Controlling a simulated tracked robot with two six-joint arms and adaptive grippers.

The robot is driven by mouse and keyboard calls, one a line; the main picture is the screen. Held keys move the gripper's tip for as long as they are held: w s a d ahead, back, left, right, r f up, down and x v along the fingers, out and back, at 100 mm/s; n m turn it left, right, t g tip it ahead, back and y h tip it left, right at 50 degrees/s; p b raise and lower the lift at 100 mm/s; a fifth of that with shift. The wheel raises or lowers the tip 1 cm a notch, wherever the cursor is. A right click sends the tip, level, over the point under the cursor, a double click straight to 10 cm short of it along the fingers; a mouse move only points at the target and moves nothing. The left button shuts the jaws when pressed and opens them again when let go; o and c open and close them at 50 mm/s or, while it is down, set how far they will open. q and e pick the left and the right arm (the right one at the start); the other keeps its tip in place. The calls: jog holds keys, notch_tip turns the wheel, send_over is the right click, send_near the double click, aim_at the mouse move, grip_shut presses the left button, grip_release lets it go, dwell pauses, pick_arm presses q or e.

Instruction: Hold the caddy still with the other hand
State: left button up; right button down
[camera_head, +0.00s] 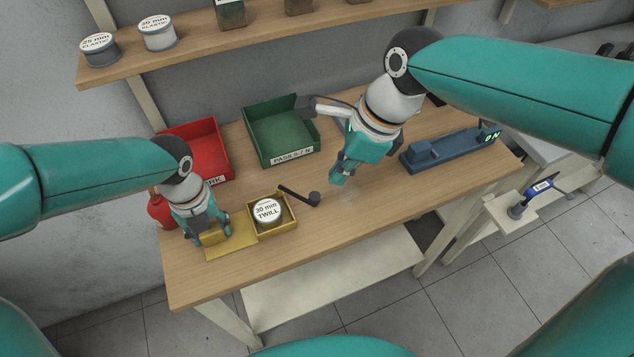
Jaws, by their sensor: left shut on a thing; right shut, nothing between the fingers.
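The yellow caddy (236,248) lies near the front left of the wooden table. Its square compartment holds a round tin labelled "30 mm TWILL" (267,211). My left gripper (216,238) is shut on the upright yellow part at the caddy's left end. The fingers hide part of that grip. My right gripper (336,181) points down over the table, right of and behind the caddy. It is shut with nothing between its fingers and is apart from the caddy.
A dark rod with a round end (313,198) is at the caddy's back right. A red bin (205,140) and a green bin (281,131) stand behind. A blue device (450,148) reading "ON" sits at right. The table's front right is clear.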

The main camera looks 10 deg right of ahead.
jog(key=w+d+n+g, duration=0.2)
jog(key=w+d+n, duration=0.4)
jog(key=n, duration=0.1)
jog(key=shift+w+d+r+g+y, duration=0.25)
jog(key=shift+w+g+y, duration=0.05)
jog(key=shift+g, duration=0.1)
jog(key=s+a+f, duration=0.2)
jog(key=a+f, duration=0.5)
jog(key=f, duration=0.2)
jog(key=shift+s, duration=0.35)
jog(key=shift+s+a+f, duration=0.1)
jog(key=shift+a, duration=0.05)
